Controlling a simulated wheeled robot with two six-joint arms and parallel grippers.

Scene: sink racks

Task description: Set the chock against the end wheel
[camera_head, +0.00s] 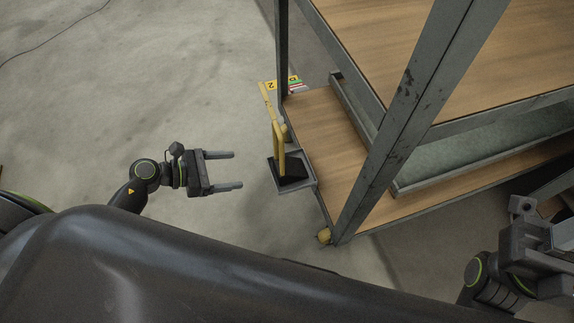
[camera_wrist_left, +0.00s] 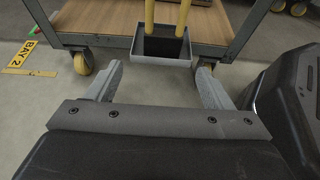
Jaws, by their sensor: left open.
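The chock is a black wedge (camera_head: 291,171) with a tall yellow handle (camera_head: 280,135). It sits in a small grey holder (camera_head: 302,188) on the end of the cart. In the left wrist view the holder (camera_wrist_left: 160,60) is straight ahead, with the yellow handle (camera_wrist_left: 149,14) rising out of the top. My left gripper (camera_head: 239,170) is open and empty, to the left of the holder and apart from it. Yellow cart wheels show in the left wrist view, one at left (camera_wrist_left: 83,63) and one at right (camera_wrist_left: 205,68), partly behind a finger. My right gripper (camera_head: 538,238) is at the lower right; its jaws are unclear.
The cart has a wooden lower deck (camera_head: 318,125), grey posts (camera_head: 405,120) and an upper shelf (camera_head: 400,40). A yellow "BAY 2" floor marking (camera_wrist_left: 27,48) lies left of the cart end. The concrete floor (camera_head: 130,90) to the left is clear except for a thin cable.

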